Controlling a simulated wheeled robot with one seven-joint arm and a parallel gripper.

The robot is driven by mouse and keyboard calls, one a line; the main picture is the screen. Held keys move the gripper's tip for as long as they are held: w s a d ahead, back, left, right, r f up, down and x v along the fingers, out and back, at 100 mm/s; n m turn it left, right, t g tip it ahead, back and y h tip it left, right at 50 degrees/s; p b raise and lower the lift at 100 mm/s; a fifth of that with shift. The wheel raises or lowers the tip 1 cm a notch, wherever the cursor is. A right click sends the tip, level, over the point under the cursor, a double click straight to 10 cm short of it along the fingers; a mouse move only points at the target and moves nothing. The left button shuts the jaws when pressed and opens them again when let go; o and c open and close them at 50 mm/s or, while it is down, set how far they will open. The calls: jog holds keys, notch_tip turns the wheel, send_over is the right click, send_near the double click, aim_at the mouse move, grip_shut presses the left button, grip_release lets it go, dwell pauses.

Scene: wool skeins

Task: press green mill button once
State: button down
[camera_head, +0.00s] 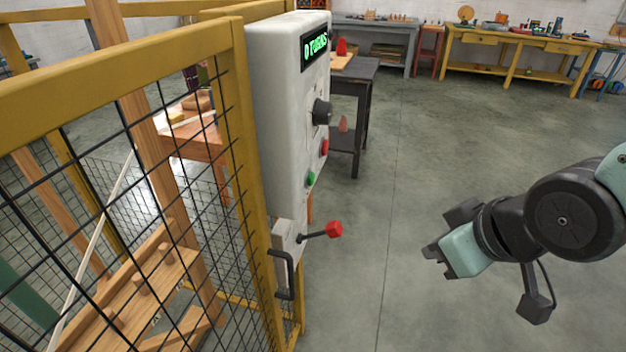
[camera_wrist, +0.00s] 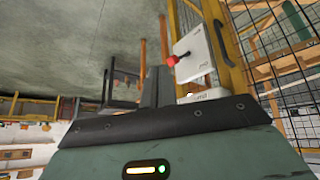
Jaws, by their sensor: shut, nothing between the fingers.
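The green button (camera_head: 311,179) sits low on the front of a pale grey control box (camera_head: 277,110), seen from the side in the head view. A red button (camera_head: 324,147) is above it and a dark knob (camera_head: 321,112) higher still. A lit green display (camera_head: 314,46) is at the top. My gripper (camera_head: 438,262) is shut and empty, to the right of the box and lower, well apart from it. In the wrist view the green button cannot be made out.
A red-knobbed lever (camera_head: 333,230) sticks out below the box, near a dark handle (camera_head: 284,274). A yellow mesh fence (camera_head: 240,150) stands at the left. A dark table (camera_head: 352,75) is behind the box. Open floor (camera_head: 400,150) lies between the box and my arm.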

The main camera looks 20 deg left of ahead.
aim_at(311, 179)
jog(key=w+a+n+t+y, duration=0.4)
jog(key=w+a+n+y, duration=0.1)
jog(key=w+a, duration=0.4)
jog(key=shift+w+a+r+t+y, duration=0.2)
jog(key=shift+r+t+y, duration=0.1)
jog(key=shift+y, duration=0.5)
jog(key=shift+a, duration=0.1)
jog(key=a, duration=0.8)
jog(key=shift+s+a+p, duration=0.3)
jog(key=shift+p, duration=0.05)
jog(key=shift+f, duration=0.1)
dwell(0.9)
jog(key=shift+a, duration=0.4)
